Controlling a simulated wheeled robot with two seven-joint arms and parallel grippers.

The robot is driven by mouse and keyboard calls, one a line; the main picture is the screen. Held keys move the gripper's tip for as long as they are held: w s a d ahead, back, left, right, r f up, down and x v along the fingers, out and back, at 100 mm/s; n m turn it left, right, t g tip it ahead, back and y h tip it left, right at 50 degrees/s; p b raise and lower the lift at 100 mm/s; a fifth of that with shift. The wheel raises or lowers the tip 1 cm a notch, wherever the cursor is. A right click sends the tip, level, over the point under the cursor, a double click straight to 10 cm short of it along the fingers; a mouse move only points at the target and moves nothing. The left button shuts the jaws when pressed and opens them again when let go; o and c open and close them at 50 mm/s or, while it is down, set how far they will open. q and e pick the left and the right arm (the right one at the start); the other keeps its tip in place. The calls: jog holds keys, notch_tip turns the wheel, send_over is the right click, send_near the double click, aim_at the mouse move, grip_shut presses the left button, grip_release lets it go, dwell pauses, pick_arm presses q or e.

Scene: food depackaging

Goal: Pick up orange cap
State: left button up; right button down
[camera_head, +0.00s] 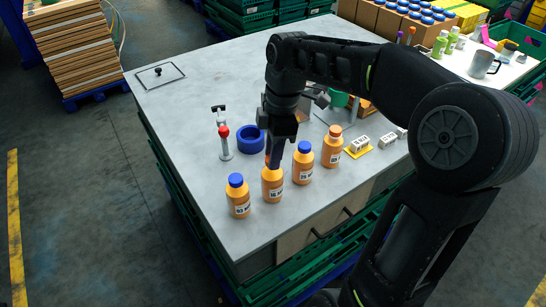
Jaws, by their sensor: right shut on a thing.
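A row of orange bottles with white labels stands upright near the table's front edge. My right gripper (274,158) comes down from above onto the top of the second bottle from the left (271,186). It is shut on that bottle's orange cap, which the fingers mostly hide. Whether the cap is loose from the bottle cannot be told. The rightmost bottle (331,151) has an orange cap (335,130) in plain view. My left gripper is not in view.
Blue-capped bottles stand close on both sides, at left (238,199) and right (302,166). A blue tape roll (246,140) and a red-topped stand (224,143) are behind. The grey table (190,120) is clear at the left.

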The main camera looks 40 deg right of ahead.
notch_tip(320, 180, up, 7)
notch_tip(320, 180, up, 2)
jog(key=p, duration=0.2)
jog(key=shift+p, duration=0.4)
jog(key=shift+f, duration=0.1)
